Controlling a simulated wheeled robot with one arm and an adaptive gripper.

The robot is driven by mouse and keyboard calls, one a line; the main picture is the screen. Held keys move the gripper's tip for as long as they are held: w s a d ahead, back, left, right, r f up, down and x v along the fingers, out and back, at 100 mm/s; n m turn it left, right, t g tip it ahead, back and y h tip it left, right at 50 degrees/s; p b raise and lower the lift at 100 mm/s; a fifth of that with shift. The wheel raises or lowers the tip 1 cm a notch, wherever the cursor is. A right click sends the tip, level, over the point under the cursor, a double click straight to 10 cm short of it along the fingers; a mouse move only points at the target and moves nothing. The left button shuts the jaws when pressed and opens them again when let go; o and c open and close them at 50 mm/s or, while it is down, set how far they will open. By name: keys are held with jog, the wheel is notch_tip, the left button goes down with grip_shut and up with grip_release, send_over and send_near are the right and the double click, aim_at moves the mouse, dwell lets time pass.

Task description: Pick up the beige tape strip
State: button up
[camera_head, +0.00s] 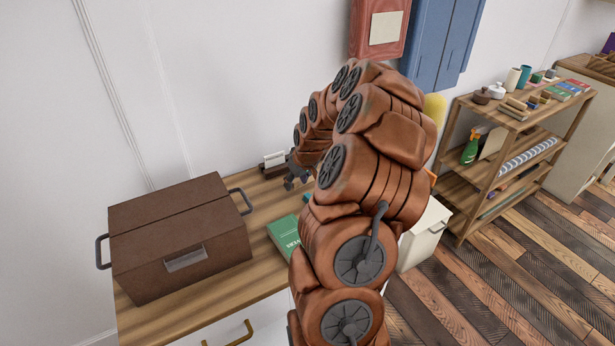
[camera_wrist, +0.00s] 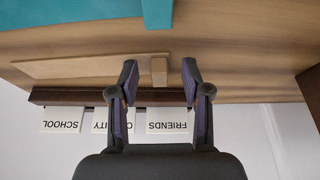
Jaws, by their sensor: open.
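A long, flat beige strip (camera_wrist: 85,69), which looks like the tape strip, lies on the wooden top in the wrist view. A small tan block-like piece (camera_wrist: 159,71) is at its right end, between my fingertips; I cannot tell whether it is part of the strip. My gripper (camera_wrist: 160,75) is open, with one dark finger on each side of this piece and visible gaps to both. In the head view my gripper (camera_head: 294,181) is over the cabinet top near the wall, partly hidden by my arm. The strip cannot be made out there.
A dark holder (camera_wrist: 75,97) with white word cards is close beside the strip. A green book (camera_head: 284,233) lies on the cabinet top (camera_head: 262,278), left of my arm. A large brown box (camera_head: 180,235) fills the left side. A shelf (camera_head: 520,140) stands at right.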

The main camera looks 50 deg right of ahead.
jog(key=shift+f, duration=0.15)
grip_shut()
dwell(0.4)
